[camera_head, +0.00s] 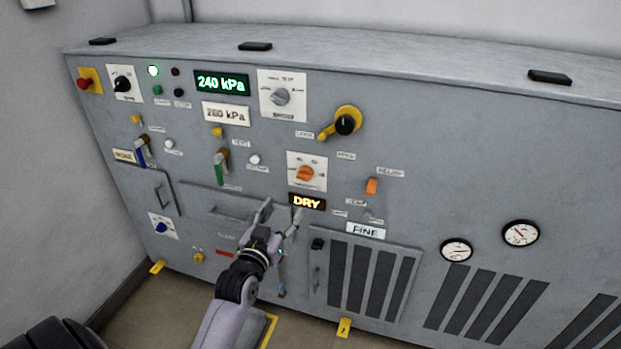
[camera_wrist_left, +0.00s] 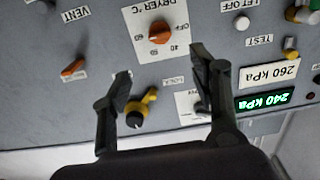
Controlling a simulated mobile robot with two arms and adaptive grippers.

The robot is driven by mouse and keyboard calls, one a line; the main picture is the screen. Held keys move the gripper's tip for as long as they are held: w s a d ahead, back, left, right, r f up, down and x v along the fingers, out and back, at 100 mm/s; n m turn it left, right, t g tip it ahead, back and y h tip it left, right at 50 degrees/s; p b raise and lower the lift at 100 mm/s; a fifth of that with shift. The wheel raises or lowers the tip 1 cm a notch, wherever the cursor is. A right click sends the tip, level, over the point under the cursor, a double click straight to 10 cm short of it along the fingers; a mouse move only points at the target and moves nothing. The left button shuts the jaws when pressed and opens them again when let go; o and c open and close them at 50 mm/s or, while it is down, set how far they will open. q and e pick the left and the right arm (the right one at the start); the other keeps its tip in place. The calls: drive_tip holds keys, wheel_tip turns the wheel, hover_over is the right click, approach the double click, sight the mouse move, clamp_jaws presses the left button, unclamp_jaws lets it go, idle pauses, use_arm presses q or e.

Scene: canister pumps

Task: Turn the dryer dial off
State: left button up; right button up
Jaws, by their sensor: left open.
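The dryer dial is an orange knob (camera_head: 305,173) on a white square plate, above the lit DRY display (camera_head: 307,202). It also shows upside down in the left wrist view (camera_wrist_left: 160,32), on a plate marked DRYER °C with numbers around it. I cannot tell exactly which mark the knob points at. My left gripper (camera_head: 281,212) is open and empty in front of the panel, just below and left of the display. In the left wrist view its fingertips (camera_wrist_left: 160,70) are spread apart, and the dial shows beyond them, untouched. My right gripper is not in view.
A black knob with a yellow lever (camera_head: 345,124) and an orange switch (camera_head: 371,186) sit near the dial. A grey selector (camera_head: 281,97) is above it. Vent grilles (camera_head: 370,275) and gauges (camera_head: 456,250) fill the lower right. The space before the panel looks clear.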

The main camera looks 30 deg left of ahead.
sight(303, 179)
use_arm(q)
drive_tip(key=x, duration=1.4)
drive_tip(key=shift+w, duration=0.4)
drive_tip(key=shift+w+a, duration=0.1)
drive_tip(key=shift+w, duration=0.2)
drive_tip(key=c, duration=1.2)
drive_tip(key=shift+o, duration=0.2)
